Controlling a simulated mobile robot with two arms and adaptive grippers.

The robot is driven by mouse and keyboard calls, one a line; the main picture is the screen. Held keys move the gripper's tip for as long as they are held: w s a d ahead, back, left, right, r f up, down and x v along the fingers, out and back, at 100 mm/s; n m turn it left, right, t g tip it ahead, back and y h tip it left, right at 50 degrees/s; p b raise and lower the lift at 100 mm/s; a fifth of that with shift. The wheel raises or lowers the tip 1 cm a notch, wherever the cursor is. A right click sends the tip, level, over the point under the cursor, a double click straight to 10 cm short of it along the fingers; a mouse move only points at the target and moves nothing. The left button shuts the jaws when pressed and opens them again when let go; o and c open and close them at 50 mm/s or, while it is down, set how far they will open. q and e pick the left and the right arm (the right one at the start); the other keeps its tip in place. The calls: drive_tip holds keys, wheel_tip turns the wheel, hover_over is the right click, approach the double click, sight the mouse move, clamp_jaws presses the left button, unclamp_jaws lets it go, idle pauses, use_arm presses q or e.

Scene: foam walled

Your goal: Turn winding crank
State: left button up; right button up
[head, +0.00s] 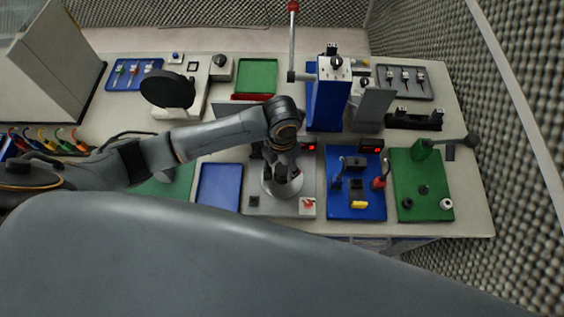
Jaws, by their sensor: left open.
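My left arm reaches in from the left. Its gripper (282,168) points down over a grey base plate (258,209) at the front middle of the bench, and it is open. A round grey disc (270,188) shows on that plate directly below the gripper. The fingers and wrist hide most of what stands there, so I cannot make out a crank handle or tell whether the fingers touch it. A small red part (308,204) sits at the plate's front right corner. My right gripper is not in view.
Right of the plate are a blue board (344,211) with small parts and a green board (418,170) with a dark lever (455,142). A tall blue press (328,98) stands behind. An empty blue tray (219,188) lies left. Foam walls (500,130) close the right side.

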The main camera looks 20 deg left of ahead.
use_arm(q)
drive_tip(key=c, duration=0.8)
drive_tip(key=shift+c, duration=1.9)
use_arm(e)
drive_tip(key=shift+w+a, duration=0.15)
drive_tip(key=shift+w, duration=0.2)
use_arm(q)
drive_tip(key=shift+n, duration=0.5)
